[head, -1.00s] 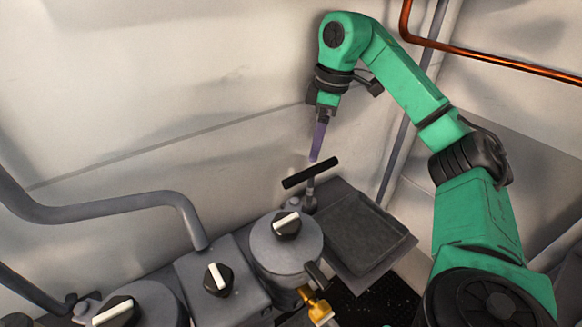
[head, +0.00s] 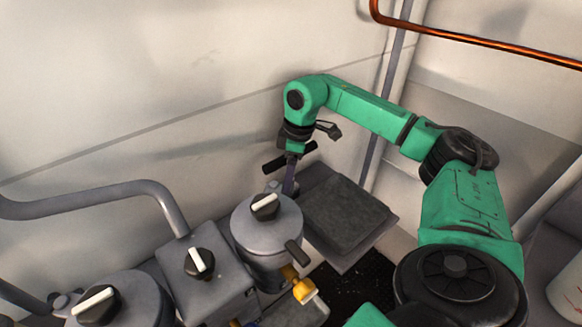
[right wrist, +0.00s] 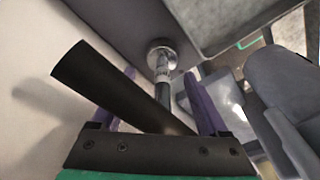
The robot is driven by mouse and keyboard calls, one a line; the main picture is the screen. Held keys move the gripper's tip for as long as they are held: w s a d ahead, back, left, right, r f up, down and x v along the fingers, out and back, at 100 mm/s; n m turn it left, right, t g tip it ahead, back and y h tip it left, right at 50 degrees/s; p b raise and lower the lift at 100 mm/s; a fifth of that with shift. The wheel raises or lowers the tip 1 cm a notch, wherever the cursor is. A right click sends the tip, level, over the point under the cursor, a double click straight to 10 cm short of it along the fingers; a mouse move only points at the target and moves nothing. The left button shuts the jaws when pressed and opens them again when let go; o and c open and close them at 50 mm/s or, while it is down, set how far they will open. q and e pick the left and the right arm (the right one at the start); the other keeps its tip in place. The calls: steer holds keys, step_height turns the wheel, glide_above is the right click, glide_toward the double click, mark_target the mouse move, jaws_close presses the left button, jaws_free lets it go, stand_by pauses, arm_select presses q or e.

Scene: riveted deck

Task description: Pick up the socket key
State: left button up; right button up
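The socket key has a black T-bar handle (head: 275,164) on a metal shaft. It stands upright in a round fitting behind the grey canister, and my right gripper (head: 289,186) partly hides it in the head view. In the right wrist view the black bar (right wrist: 100,85) runs slantwise across the space at my purple fingers (right wrist: 165,105), with the shaft (right wrist: 163,90) going down beyond it into a shiny collar. The fingers stand wide apart, one on each side of the shaft, and do not appear closed on the key. My left gripper is out of view.
A grey canister with a knob (head: 268,230) stands close in front of the key. A dark tray (head: 345,218) lies to its right. A knob box (head: 205,275), a bent pipe (head: 90,207) and a yellow fitting (head: 304,290) are nearby. The wall is close behind.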

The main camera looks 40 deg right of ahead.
jaws_close()
steer(key=shift+r, duration=0.15)
